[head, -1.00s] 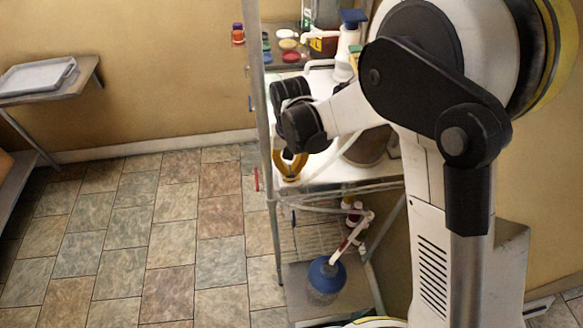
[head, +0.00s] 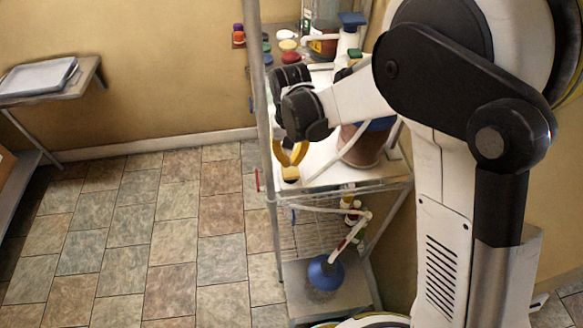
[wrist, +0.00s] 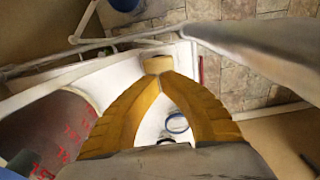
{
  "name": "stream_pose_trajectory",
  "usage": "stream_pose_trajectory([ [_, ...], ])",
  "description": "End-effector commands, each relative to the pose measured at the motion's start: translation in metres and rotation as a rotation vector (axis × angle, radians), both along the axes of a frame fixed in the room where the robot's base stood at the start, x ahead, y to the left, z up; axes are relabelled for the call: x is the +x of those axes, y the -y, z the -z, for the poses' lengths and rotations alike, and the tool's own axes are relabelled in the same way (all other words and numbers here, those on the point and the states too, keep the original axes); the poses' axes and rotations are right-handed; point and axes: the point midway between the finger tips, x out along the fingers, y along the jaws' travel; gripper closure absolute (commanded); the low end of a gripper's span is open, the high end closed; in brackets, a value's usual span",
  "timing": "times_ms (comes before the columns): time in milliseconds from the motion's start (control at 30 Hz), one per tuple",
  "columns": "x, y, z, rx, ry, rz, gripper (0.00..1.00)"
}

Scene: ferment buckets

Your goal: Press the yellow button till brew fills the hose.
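My gripper (head: 290,168) has yellow fingers whose tips meet in the wrist view (wrist: 160,76). A small yellow block, apparently the yellow button (head: 290,174), is right at the fingertips over the shelf's front left; it also shows in the wrist view (wrist: 157,64). I cannot tell whether the tips press it. A reddish-brown bucket with a blue top (head: 362,148) stands to the right, partly behind my wrist; its red markings show in the wrist view (wrist: 55,125). A pale hose (head: 347,236) runs down to a blue-topped vessel (head: 325,274). Whether brew is in the hose is unclear.
A metal rack post (head: 265,150) stands just left of my gripper. Bottles, a white spray bottle (head: 347,38) and coloured lids (head: 288,45) crowd the upper shelf. A side table with a grey tray (head: 38,76) is at left. The tiled floor between is clear.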

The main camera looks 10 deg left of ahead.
Motion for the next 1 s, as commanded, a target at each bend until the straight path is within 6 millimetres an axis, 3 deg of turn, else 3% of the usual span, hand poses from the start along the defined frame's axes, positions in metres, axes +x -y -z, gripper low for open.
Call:
stream_pose_trajectory([
  [1000, 0.000, 0.000, 0.027, 0.000, 0.000, 0.000, 1.00],
])
